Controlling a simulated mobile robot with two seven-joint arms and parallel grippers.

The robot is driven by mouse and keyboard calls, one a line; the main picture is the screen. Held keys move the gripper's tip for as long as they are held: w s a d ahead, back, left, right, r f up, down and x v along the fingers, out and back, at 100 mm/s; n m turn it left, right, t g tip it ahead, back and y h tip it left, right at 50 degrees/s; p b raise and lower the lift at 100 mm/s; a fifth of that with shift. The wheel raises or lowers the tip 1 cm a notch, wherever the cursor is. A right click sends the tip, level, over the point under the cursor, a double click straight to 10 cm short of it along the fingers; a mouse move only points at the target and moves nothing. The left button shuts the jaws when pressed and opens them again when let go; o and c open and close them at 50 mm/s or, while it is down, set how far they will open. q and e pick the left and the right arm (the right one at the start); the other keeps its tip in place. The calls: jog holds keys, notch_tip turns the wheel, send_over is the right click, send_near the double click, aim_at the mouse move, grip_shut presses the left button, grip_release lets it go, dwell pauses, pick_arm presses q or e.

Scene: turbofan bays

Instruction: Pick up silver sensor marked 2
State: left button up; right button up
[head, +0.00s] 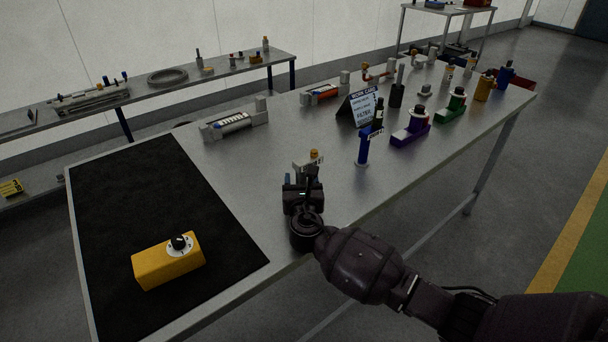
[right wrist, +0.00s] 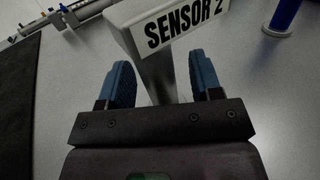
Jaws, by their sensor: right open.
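The silver sensor, with a white label plate reading SENSOR 2 (right wrist: 180,22), stands on the steel workbench. In the head view its label (head: 307,163) and brass-coloured top show just beyond my right gripper (head: 300,177). In the right wrist view my right gripper (right wrist: 160,66) is open, its two blue fingertips on either side of the grey stem under the label. Gaps show between the stem and both fingers. The lower part of the sensor is hidden by the gripper in the head view. My left gripper is not in view.
A purple fixture (head: 411,129) and green fixture (head: 452,109) stand farther right. A yellow box with a dial (head: 168,262) rests on the black mat (head: 130,190).

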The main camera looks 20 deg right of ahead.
jog(key=shift+x, duration=0.9)
jog(key=c, duration=0.9)
grip_shut()
jog(key=shift+r, duration=0.1)
